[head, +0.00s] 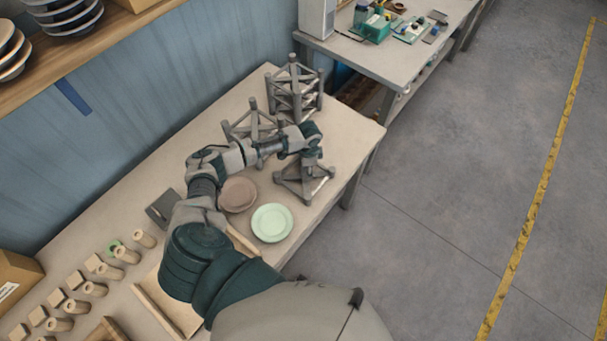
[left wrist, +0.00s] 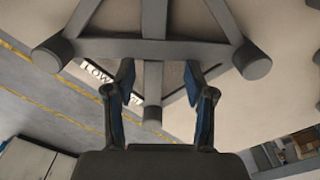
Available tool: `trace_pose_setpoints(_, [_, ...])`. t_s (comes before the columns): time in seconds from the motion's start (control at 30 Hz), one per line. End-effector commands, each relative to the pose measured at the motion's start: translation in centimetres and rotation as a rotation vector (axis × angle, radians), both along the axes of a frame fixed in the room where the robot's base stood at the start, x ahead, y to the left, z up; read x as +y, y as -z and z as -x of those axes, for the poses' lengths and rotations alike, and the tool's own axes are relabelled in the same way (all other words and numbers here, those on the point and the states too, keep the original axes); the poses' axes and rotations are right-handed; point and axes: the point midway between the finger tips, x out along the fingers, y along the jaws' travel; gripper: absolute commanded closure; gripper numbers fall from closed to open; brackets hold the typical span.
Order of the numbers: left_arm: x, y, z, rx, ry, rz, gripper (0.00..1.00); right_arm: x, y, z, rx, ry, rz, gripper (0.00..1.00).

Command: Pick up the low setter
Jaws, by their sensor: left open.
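The low setter (head: 301,183) is a short grey frame of bars with round feet, standing on the table near its right edge. In the left wrist view its grey bars and round ends (left wrist: 153,50) fill the upper part, with a label reading "LOW" behind them. My left gripper (head: 312,153) is at the top of the low setter in the head view, partly hidden by its own wrist. In the left wrist view my left gripper (left wrist: 160,75) is open, with one finger on each side of a central bar. Contact cannot be told. My right gripper is not in view.
Taller grey setters (head: 295,92) (head: 252,125) stand behind my arm. A green plate (head: 272,222) and a brownish plate (head: 238,194) lie nearer on the table. Several wooden cylinders and blocks (head: 95,289) are at lower left. Open floor lies right of the table.

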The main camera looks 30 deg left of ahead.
Motion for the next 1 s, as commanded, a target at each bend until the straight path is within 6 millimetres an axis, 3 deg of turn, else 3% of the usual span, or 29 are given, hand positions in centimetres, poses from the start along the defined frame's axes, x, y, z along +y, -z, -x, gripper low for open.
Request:
trace_pose_setpoints(0.2, [-1.3,2.6,-0.1,0.003,0.003,-0.009,0.46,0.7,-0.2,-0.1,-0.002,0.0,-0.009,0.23])
trace_pose_setpoints(0.43, [-1.6,2.9,0.1,0.006,0.006,-0.01,0.46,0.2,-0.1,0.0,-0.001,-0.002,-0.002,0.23])
trace_pose_setpoints(0.47, [-1.6,3.0,0.1,0.006,0.006,-0.009,0.27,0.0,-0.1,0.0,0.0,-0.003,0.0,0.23])
trace_pose_setpoints(0.7, [-0.7,3.2,0.1,0.006,0.005,0.001,0.87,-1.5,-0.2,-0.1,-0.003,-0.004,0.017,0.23])
trace_pose_setpoints(0.77, [-0.5,3.2,0.1,0.006,0.004,0.001,1.0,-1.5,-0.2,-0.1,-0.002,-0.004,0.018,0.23])
trace_pose_setpoints(1.0, [-0.4,3.3,0.2,0.009,0.002,-0.008,1.0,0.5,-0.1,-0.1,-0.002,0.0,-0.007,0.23])
